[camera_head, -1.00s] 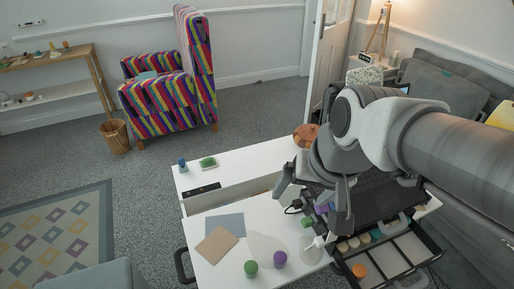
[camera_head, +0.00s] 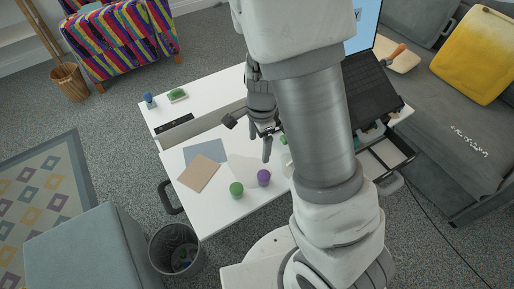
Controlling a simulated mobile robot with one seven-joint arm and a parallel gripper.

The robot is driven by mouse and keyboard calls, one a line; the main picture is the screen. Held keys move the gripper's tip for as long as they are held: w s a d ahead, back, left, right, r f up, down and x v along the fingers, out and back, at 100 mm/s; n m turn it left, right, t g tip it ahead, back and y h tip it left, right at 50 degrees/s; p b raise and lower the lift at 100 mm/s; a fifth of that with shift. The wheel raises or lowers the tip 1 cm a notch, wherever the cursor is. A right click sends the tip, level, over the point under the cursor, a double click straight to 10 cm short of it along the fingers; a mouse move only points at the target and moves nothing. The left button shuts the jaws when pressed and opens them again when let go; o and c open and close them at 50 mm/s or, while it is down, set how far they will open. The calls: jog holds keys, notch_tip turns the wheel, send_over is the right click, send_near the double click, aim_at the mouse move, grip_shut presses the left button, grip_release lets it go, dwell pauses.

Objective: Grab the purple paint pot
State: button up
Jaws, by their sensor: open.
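The purple paint pot (camera_head: 264,177) stands upright on the front part of the white table (camera_head: 236,204), near its front edge. A green pot (camera_head: 236,188) stands just left of it. My gripper (camera_head: 252,140) is open and empty, pointing down above the table, up and slightly left of the purple pot in the picture. It is apart from the pot. My arm covers the table's right part and hides what lies behind it.
A blue-grey sheet (camera_head: 206,150) and a tan sheet (camera_head: 199,173) lie on the table. A blue pot (camera_head: 149,100) and a green item (camera_head: 177,95) stand at the back left. A laptop (camera_head: 372,88) and an open tray (camera_head: 384,152) are at right. A bin (camera_head: 176,248) stands on the floor in front.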

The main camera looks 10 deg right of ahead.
jog(key=f, duration=0.2)
jog(key=b, duration=0.5)
send_near(263, 175)
jog(key=f, duration=0.2)
jog(key=a+f, duration=0.1)
jog(key=f, duration=0.2)
jog(key=shift+a+f, duration=0.1)
jog(key=shift+f, duration=0.1)
jog(key=f, duration=0.1)
jog(key=f+b, duration=0.1)
jog(key=f, duration=0.1)
jog(key=d+f+b, duration=0.1)
jog(key=f, duration=0.1)
jog(key=shift+f, duration=0.1)
jog(key=c, duration=1.4)
